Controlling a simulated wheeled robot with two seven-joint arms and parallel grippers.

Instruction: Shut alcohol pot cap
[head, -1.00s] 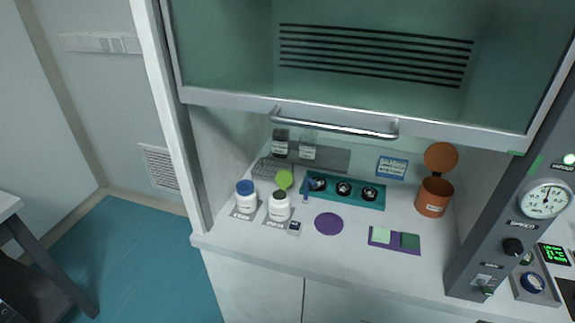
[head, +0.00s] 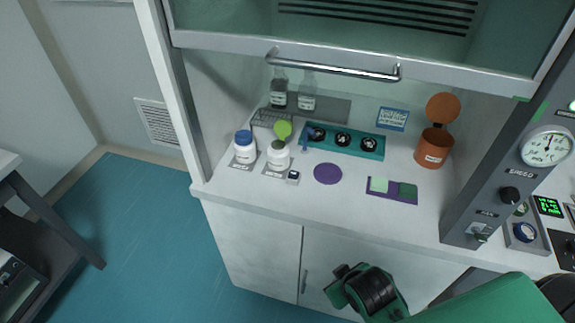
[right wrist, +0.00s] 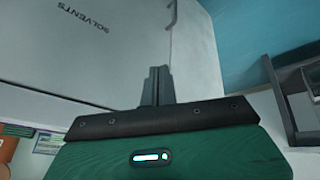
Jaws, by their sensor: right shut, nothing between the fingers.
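A white pot (head: 278,157) stands at the left part of the hood's worktop, with its green cap (head: 282,131) tipped up and open at its back. A white pot with a blue cap (head: 244,138) stands to its left, shut. I cannot read which label says alcohol. An orange pot (head: 433,148) at the right has its orange lid (head: 443,108) raised. My right gripper (right wrist: 156,72) is shut and empty in the right wrist view, in front of a white cabinet face marked SOLVENTS (right wrist: 90,35). It is apart from the pots. My left gripper is out of view.
The raised hood sash with its handle (head: 335,68) hangs above the worktop. A grey control post (head: 490,190) stands at the right.

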